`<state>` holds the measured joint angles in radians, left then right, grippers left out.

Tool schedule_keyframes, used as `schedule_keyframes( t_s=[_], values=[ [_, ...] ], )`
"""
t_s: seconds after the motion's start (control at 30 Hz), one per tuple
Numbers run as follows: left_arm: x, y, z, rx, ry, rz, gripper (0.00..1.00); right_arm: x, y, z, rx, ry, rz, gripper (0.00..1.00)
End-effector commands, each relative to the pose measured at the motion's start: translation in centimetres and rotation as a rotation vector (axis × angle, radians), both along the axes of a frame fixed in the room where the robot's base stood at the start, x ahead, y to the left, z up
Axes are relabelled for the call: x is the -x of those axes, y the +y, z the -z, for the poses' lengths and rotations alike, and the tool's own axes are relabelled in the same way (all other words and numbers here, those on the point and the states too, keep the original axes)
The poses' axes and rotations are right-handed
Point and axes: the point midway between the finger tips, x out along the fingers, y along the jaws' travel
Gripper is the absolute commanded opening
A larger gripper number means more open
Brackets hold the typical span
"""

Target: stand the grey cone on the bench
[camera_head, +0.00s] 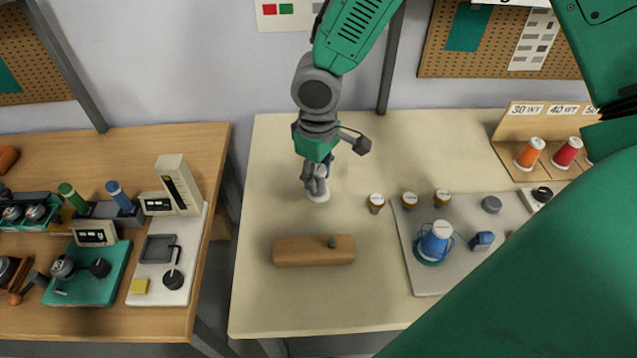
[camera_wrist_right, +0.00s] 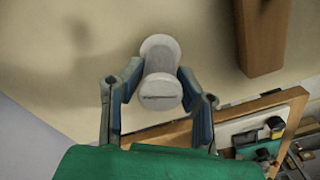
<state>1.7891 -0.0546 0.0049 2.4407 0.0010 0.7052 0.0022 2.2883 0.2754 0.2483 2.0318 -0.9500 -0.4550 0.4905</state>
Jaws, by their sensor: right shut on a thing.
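The grey cone (camera_wrist_right: 161,58) is pale grey, with a rounded wide end and a second end nearer the camera in the right wrist view. My right gripper (camera_wrist_right: 160,85) is shut on it, with one blue-grey finger on each side. In the head view my right gripper (camera_head: 318,180) points down over the left part of the cream bench (camera_head: 275,165). The cone's pale lower rim (camera_head: 318,197) shows under the fingers, and the rest is mostly hidden. The cone looks roughly upright. I cannot tell whether its base touches the bench. My left gripper is not in view.
A wooden block (camera_head: 305,252) with a small peg lies in front of the cone. A wooden table (camera_head: 100,325) with devices stands left, across a gap.

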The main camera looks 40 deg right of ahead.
Motion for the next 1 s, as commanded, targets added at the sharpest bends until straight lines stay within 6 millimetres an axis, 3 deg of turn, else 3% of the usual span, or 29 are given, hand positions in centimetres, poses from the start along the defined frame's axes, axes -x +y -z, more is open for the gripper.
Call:
schedule_keyframes(
  t_s=[0.2,0.53,0.57,0.6,1.0],
  values=[
    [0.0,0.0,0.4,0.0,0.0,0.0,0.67,0.0,-0.1,3.0,0.0,0.004,0.0,0.0],
    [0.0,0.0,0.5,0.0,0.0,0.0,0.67,0.0,-0.1,3.3,0.001,0.002,0.0,0.0],
    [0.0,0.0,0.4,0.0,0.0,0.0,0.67,0.0,-0.1,3.2,0.0,0.002,0.001,0.39],
    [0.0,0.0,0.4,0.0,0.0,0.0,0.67,0.0,-0.1,3.2,0.0,0.002,0.0,0.5],
    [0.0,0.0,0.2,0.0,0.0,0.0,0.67,-0.1,-0.1,2.5,-0.001,0.0,0.001,0.5]
  ],
)
